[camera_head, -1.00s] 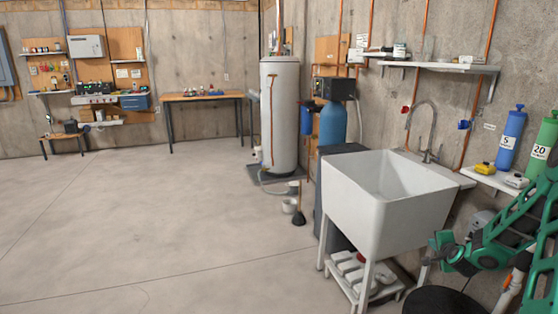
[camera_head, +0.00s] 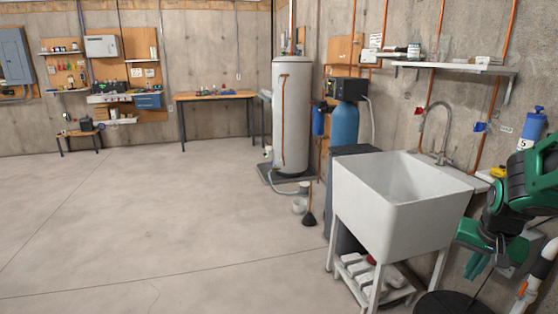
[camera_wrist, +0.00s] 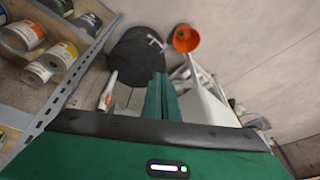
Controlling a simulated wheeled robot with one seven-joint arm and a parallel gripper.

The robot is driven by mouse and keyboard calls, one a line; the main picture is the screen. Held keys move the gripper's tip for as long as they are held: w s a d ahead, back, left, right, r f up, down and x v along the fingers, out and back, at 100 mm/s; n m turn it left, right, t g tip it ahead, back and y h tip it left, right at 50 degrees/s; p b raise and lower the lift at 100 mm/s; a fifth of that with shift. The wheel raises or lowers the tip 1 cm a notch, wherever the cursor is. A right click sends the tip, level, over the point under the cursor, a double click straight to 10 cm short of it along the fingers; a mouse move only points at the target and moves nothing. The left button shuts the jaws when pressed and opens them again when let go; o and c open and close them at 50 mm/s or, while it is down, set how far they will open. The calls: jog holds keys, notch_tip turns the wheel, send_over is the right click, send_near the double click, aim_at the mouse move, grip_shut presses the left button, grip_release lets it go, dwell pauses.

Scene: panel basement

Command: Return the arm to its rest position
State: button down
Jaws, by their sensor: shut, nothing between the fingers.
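My green arm shows at the right edge of the head view. My gripper (camera_head: 478,265) hangs pointing down, just right of the white utility sink (camera_head: 385,225) in the picture. In the wrist view my gripper's two green fingers (camera_wrist: 161,98) are pressed together with nothing between them. The wrist view looks down past them toward the floor.
A black round thing (camera_head: 452,304) lies below my gripper and also shows in the wrist view (camera_wrist: 138,60). Metal shelving (camera_wrist: 62,75) with cans is at the wrist view's left. An orange funnel-like thing (camera_wrist: 186,38) is near. Open floor (camera_head: 150,220) lies left.

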jog(key=s+a+r+n+g+y, duration=0.1)
jog(key=s+a, duration=0.3)
jog(key=s, duration=0.5)
jog(key=s+a+r+n+g+y, duration=0.1)
jog(key=s+a, duration=0.4)
jog(key=s, duration=0.5)
notch_tip(320, 180, up, 2)
jog(key=shift+r+g, duration=0.1)
jog(key=shift+g, duration=0.5)
